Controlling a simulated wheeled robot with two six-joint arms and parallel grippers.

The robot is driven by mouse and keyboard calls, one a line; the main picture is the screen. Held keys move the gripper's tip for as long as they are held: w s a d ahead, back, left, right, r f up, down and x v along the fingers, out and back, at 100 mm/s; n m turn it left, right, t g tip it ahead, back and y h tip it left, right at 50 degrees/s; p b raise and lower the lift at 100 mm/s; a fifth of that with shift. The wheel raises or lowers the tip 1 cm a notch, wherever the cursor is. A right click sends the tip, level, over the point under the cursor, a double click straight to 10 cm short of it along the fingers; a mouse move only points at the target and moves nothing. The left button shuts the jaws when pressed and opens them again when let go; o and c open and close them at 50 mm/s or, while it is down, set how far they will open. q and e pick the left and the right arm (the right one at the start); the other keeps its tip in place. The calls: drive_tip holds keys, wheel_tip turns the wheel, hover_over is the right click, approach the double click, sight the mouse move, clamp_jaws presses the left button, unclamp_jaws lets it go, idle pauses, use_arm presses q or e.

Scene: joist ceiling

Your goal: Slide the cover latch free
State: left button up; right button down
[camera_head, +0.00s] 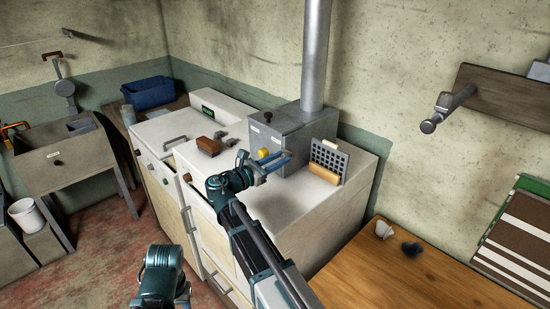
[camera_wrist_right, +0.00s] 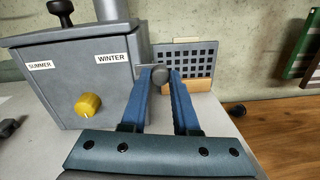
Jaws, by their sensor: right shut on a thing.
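A grey metal box (camera_head: 276,132) with a pipe rising from its top stands on the white counter. In the right wrist view its front (camera_wrist_right: 70,78) carries SUMMER and WINTER labels and a yellow knob (camera_wrist_right: 88,105). My right gripper (camera_head: 279,161) is at the box's right front; its blue fingers also show in the right wrist view (camera_wrist_right: 160,78). The rest of the latch is hidden. Part of my left arm shows at the bottom of the head view; its gripper is out of view.
A dark perforated panel (camera_head: 328,158) with a tan block (camera_head: 324,174) stands right of the box. A brown block (camera_head: 208,146) and small grey parts lie left on the white counter (camera_head: 270,205). A wooden table (camera_head: 400,275) is at the right.

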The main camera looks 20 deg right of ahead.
drive_tip(key=c, duration=0.7)
unclamp_jaws()
drive_tip(key=shift+s+d, duration=0.1)
drive_tip(key=shift+s, duration=0.2)
drive_tip(key=shift+o, duration=0.2)
drive_tip(key=shift+w, duration=0.1)
drive_tip(key=v, duration=1.4)
